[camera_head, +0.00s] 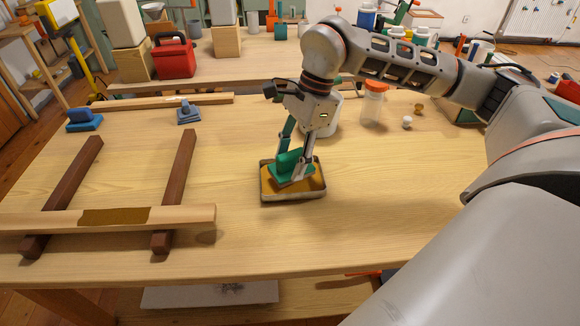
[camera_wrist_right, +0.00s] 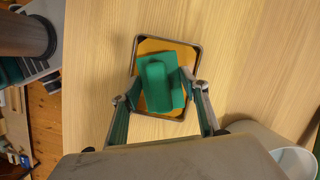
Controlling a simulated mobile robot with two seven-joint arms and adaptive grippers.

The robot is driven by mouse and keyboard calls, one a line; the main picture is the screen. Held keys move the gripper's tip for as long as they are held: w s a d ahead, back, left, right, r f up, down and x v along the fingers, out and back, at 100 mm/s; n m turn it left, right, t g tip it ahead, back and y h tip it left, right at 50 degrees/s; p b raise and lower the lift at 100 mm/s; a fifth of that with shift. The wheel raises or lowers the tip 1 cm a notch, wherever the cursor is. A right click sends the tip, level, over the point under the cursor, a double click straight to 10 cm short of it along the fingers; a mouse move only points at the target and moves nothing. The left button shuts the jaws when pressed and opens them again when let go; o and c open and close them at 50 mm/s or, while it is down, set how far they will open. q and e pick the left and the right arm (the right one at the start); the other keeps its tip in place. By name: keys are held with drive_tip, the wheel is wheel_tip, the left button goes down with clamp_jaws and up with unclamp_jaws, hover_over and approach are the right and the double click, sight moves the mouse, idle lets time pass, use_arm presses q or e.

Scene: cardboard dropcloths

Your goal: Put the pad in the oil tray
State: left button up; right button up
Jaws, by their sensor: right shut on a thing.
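The green pad (camera_head: 289,166), with a raised green grip on top, is between the fingers of my right gripper (camera_head: 294,170), which is shut on it. The oil tray (camera_head: 318,192) is a shallow dark-rimmed rectangle with amber oil inside. The pad is within the tray's outline, slightly tilted; I cannot tell if its underside touches the oil. In the right wrist view the pad (camera_wrist_right: 164,84) lies over the tray (camera_wrist_right: 193,44), with a finger on each side of it. My left gripper is not in view.
A board with a dark oiled patch (camera_head: 115,216) rests across two dark strips at the left. Two blue blocks (camera_head: 85,119) (camera_head: 188,113) lie near another board (camera_head: 160,102). A white container (camera_head: 334,112) and an orange-lidded jar (camera_head: 373,104) stand behind the tray. The table right of the tray is clear.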

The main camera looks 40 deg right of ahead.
wheel_tip(320, 180, down, 3)
drive_tip(key=shift+r, duration=0.2)
drive_tip(key=o, duration=1.3)
drive_tip(key=shift+f, duration=0.2)
